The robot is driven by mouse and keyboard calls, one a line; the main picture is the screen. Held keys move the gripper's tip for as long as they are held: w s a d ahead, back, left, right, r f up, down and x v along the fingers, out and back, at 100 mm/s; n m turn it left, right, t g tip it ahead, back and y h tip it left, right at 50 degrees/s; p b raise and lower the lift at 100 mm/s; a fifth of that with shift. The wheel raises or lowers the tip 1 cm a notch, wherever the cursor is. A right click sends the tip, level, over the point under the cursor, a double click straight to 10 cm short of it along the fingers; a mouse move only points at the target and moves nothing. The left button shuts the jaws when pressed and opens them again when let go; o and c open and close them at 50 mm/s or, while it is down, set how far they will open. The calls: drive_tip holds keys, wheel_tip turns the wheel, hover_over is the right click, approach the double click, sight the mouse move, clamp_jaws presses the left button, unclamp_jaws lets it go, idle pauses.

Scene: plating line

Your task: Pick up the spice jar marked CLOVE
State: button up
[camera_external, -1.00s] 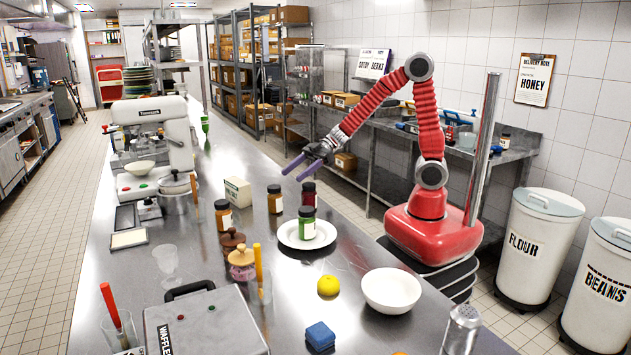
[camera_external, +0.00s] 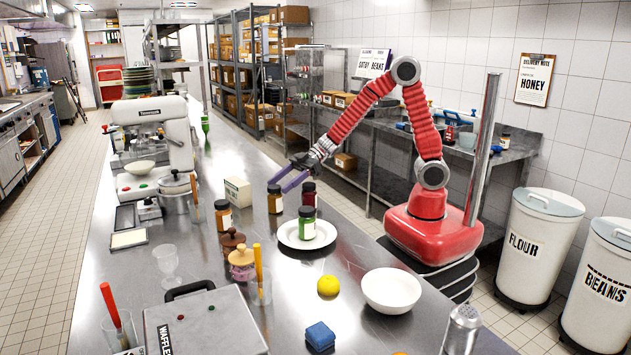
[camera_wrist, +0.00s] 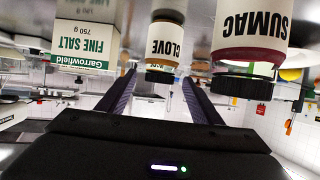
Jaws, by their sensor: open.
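The jar marked CLOVE (camera_wrist: 165,42) shows upside down in the wrist view, with a white label, a band of orange-brown contents and a dark lid. It appears between the lines of my fingers, near their tips. In the external view it seems to be the amber jar (camera_external: 275,200) standing upright on the steel counter. My gripper (camera_external: 279,185) is open and empty, its purple fingers just above or behind that jar's lid. It also shows in the wrist view (camera_wrist: 159,79), with a finger on each side. I cannot tell whether they touch the jar.
A SUMAC jar (camera_wrist: 250,30) stands close on one side of the clove jar, a fine salt box (camera_wrist: 88,35) on the other. A green jar (camera_external: 307,224) stands on a white plate (camera_external: 290,239). Another amber jar (camera_external: 223,216) stands to the left.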

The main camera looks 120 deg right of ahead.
sight(274, 186)
drive_tip(key=shift+x, duration=2)
drive_tip(key=shift+c, duration=0.3)
drive_tip(key=c, duration=1.2)
drive_tip(key=shift+r, duration=0.15)
drive_tip(key=shift+c, duration=0.2)
wheel_tip(274, 186, up, 10)
drive_tip(key=shift+f, duration=0.1)
